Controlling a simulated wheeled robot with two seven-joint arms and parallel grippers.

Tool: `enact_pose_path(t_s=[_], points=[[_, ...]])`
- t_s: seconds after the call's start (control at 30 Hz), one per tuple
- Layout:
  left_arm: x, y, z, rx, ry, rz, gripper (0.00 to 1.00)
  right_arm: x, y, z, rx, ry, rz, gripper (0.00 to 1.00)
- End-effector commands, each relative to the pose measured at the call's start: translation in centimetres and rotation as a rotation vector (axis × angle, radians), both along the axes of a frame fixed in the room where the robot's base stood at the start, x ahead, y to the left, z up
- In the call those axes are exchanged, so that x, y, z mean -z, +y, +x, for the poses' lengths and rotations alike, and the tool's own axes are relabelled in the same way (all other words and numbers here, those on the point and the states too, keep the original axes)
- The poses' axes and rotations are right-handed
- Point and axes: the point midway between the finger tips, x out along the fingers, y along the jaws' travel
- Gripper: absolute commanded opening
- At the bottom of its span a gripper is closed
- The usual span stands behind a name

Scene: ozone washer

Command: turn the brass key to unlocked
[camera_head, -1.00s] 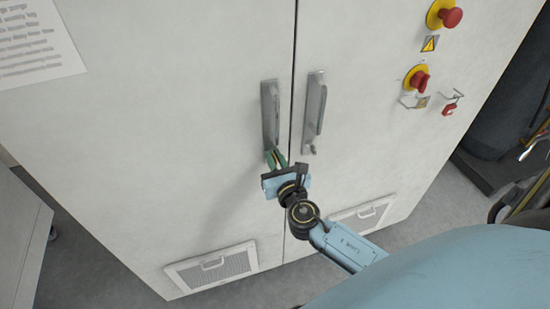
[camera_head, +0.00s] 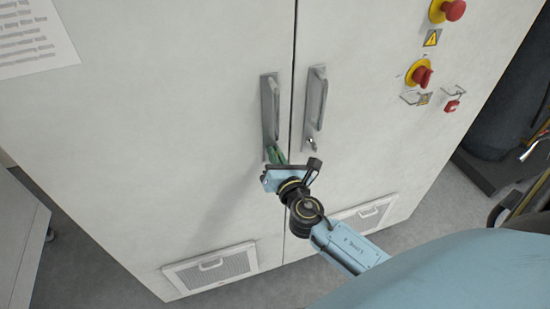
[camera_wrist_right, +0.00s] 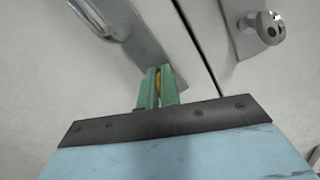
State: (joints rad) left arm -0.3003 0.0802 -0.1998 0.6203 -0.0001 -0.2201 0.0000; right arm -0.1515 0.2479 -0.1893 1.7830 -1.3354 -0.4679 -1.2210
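The brass key (camera_wrist_right: 158,84) shows as a small yellow piece between the green fingers of my right gripper (camera_wrist_right: 160,88) in the right wrist view. The fingers are close together on either side of it, at the lower end of the left door's handle plate (camera_wrist_right: 158,45). In the head view my right gripper (camera_head: 278,157) is at the bottom of the left door handle (camera_head: 270,110). The key is hidden there by the fingers, and its lock angle cannot be read. My left gripper is not in view.
The right door handle (camera_head: 315,100) has a lock (camera_head: 310,143) at its lower end, also seen in the right wrist view (camera_wrist_right: 268,30). A vent (camera_head: 212,268) is low on the left door.

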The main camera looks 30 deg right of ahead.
Motion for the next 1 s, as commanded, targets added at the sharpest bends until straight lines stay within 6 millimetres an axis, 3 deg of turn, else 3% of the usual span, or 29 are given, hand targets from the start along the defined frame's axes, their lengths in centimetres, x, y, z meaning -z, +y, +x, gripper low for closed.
enact_pose_path(t_s=[0.4, 1.0], points=[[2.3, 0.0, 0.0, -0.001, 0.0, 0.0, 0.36, 0.3, -0.2, -0.1, 0.001, -0.094, 0.39, 0.0], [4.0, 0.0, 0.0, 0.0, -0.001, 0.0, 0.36, 0.4, -0.3, -0.1, 0.0, -0.223, 0.923, 0.0]])
